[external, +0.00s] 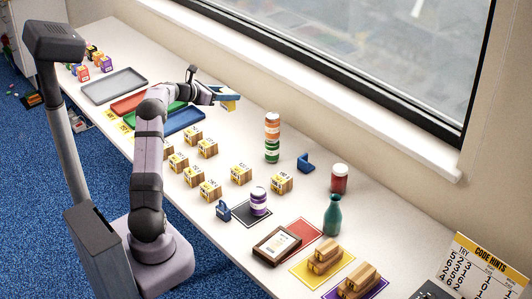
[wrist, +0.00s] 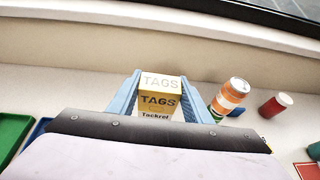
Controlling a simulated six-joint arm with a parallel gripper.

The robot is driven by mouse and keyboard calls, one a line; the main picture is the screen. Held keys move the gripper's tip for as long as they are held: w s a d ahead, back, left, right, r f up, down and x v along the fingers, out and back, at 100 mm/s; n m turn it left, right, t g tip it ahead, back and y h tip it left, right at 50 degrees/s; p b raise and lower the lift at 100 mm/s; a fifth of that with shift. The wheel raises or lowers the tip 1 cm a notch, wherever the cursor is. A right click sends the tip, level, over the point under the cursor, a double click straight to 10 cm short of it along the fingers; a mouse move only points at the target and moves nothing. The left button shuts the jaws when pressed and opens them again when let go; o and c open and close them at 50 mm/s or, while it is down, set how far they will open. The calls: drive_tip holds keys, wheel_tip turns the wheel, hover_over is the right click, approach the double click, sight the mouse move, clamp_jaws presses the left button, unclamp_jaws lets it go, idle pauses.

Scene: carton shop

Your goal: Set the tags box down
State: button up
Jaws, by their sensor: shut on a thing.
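The tags box (wrist: 160,101) is a small yellow and white carton marked TAGS. My gripper (wrist: 160,90) is shut on it, with one blue finger on each side of the box in the wrist view. In the external view my gripper (external: 230,97) is at the upper middle, by the far side of the blue tray. The yellow edge of the box (external: 229,106) shows just under the fingers. The gap between the box and the table cannot be told clearly.
A blue tray (external: 184,121), a red tray (external: 128,103) and a grey tray (external: 114,86) lie to the left. Several wooden blocks with yellow labels (external: 208,148) stand nearer. An orange and green can stack (external: 272,137) stands to the right. Bare table lies between the gripper and the stack.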

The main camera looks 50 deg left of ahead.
sight(227, 91)
drive_tip(key=shift+r, duration=0.1)
wheel_tip(227, 91, up, 5)
drive_tip(key=shift+r, duration=0.2)
drive_tip(key=w+d+m+h+b, duration=0.1)
drive_tip(key=w+d, duration=0.3)
drive_tip(key=d, duration=0.3)
drive_tip(key=w+d+m+h+b, duration=0.15)
drive_tip(key=w+d, duration=0.25)
drive_tip(key=d, duration=0.4)
drive_tip(key=w+d+m+g+h+b, duration=0.1)
drive_tip(key=w+d+m+g+h, duration=0.15)
drive_tip(key=d, duration=1.85)
drive_tip(key=w+d+m+g+h+b, duration=0.1)
drive_tip(key=w+d+m+h+b, duration=0.2)
drive_tip(key=d, duration=1.8)
drive_tip(key=shift+h, duration=0.4)
drive_tip(key=shift+s+f+p, duration=0.25)
drive_tip(key=shift+f+p, duration=0.1)
drive_tip(key=shift+f, duration=2.9)
drive_tip(key=shift+s+f+p, duration=0.2)
drive_tip(key=shift+f+p, duration=0.15)
drive_tip(key=shift+f, duration=2.9)
drive_tip(key=shift+s+f+p, duration=0.25)
drive_tip(key=shift+f+p, duration=0.1)
drive_tip(key=shift+f, duration=2.9)
drive_tip(key=shift+f+b, duration=0.3)
drive_tip(key=shift+b, duration=0.1)
